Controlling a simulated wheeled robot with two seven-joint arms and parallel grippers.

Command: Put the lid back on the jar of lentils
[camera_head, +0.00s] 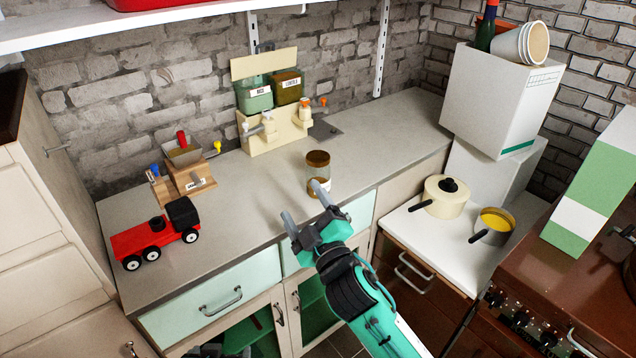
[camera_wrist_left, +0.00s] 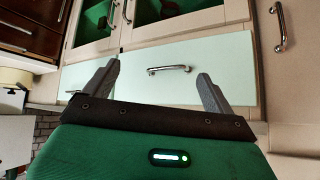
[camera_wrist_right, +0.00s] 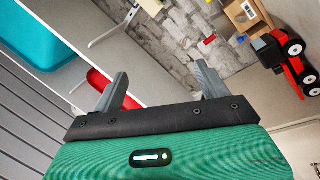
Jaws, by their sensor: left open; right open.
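A glass jar (camera_head: 311,178) stands upright on the grey counter, near its front edge. A brown lid (camera_head: 318,158) appears to sit on its top. A pale label shows low on the jar. My right gripper (camera_head: 305,207) is open in front of the jar, and one fingertip overlaps its lower part in the head view; I cannot tell if they touch. In the right wrist view the right gripper (camera_wrist_right: 161,82) has nothing between its fingers. My left gripper (camera_wrist_left: 157,85) is open and empty in the left wrist view, before a mint drawer front (camera_wrist_left: 165,69).
A cream rack (camera_head: 275,134) with labelled containers (camera_head: 286,87) is behind the jar. A cream pot (camera_head: 446,197) and saucepan (camera_head: 495,223) stand right. Counter between truck and jar is clear.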

